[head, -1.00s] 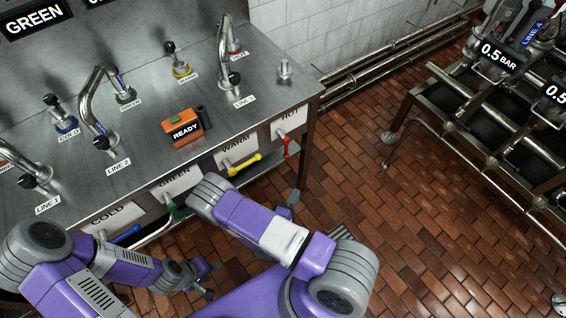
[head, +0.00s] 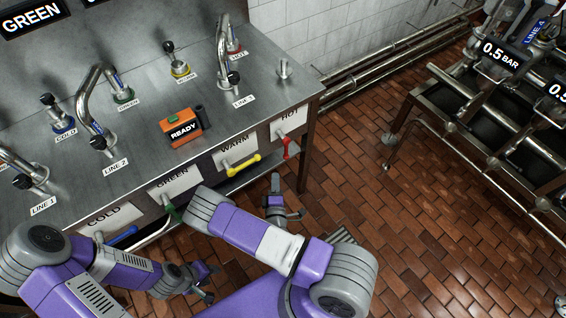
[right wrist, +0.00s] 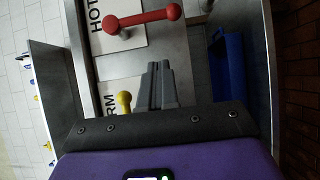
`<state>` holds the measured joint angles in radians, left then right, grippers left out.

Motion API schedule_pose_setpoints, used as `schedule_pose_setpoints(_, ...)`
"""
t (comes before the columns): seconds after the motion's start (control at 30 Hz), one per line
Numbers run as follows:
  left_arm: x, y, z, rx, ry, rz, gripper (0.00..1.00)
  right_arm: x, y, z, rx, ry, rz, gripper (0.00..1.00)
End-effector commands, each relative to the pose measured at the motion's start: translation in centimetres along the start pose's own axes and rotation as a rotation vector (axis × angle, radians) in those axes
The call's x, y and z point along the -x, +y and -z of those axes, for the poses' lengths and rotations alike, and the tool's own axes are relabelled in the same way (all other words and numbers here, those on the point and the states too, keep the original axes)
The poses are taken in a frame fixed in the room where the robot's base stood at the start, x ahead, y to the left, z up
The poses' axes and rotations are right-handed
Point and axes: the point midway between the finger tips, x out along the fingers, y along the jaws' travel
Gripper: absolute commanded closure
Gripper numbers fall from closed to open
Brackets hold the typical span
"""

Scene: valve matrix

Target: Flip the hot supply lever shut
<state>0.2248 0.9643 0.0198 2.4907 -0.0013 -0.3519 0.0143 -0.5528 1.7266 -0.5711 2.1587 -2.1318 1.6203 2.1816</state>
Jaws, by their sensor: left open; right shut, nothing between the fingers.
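The red hot lever (head: 287,148) hangs downward from its pivot under the HOT plate (head: 289,121), at the right end of the counter front. In the right wrist view the red lever (right wrist: 142,18) shows at the top, beside the HOT lettering. My right gripper (head: 276,180) is below the red lever, apart from it. Its shut, empty fingers (right wrist: 157,82) point toward the panel between the red lever and the yellow knob (right wrist: 124,99). My left gripper (head: 209,283) is open and empty, low in front of the counter, away from the levers.
The yellow warm lever (head: 243,164) points sideways, left of the red one. A green lever (head: 173,213) and a blue lever (head: 124,235) are further left. A blue bin (right wrist: 228,68) sits under the counter.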

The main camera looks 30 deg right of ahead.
Motion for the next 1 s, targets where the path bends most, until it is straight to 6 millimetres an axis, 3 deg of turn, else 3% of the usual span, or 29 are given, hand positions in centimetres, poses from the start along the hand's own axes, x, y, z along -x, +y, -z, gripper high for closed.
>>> schedule_pose_setpoints(0.2,-1.4,-0.5,0.1,0.0,0.0,0.0,0.57,-4.8,-0.2,0.0,-0.001,-0.001,-0.004,1.0)
schedule_pose_setpoints(0.4,-2.2,-0.8,0.1,0.0,0.0,0.0,0.57,-7.1,-0.2,-1.9,0.002,-0.002,0.0,1.0)
schedule_pose_setpoints(1.0,-2.5,-0.9,0.1,0.0,0.0,0.0,0.57,-8.1,-0.1,-2.9,0.002,-0.003,0.0,1.0)
